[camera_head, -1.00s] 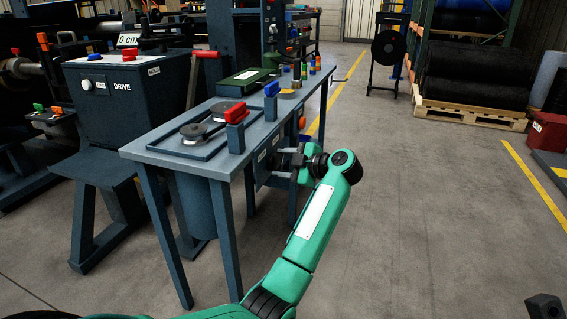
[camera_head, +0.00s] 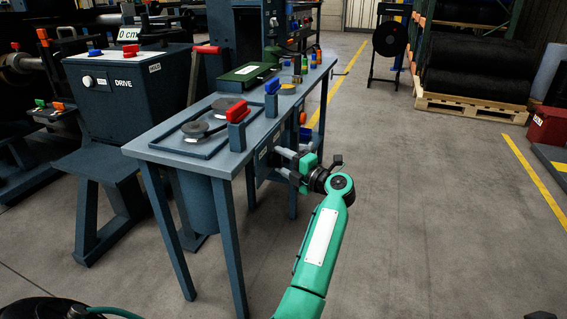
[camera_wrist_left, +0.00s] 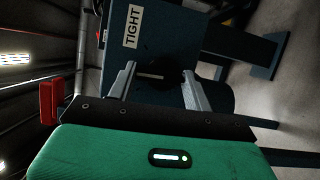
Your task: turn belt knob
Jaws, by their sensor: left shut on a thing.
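The belt knob (camera_wrist_left: 166,74) is a dark round knob with a light line across it, on a dark panel (camera_wrist_left: 185,40) marked TIGHT in the left wrist view. My left gripper (camera_wrist_left: 160,82) is shut on the knob, with one finger on each side of it. In the head view my left gripper (camera_head: 280,158) is at the front side of the workbench, and the knob is too hidden and small to make out there. My right gripper is not seen.
The floor (camera_head: 430,200) right of my arm is free.

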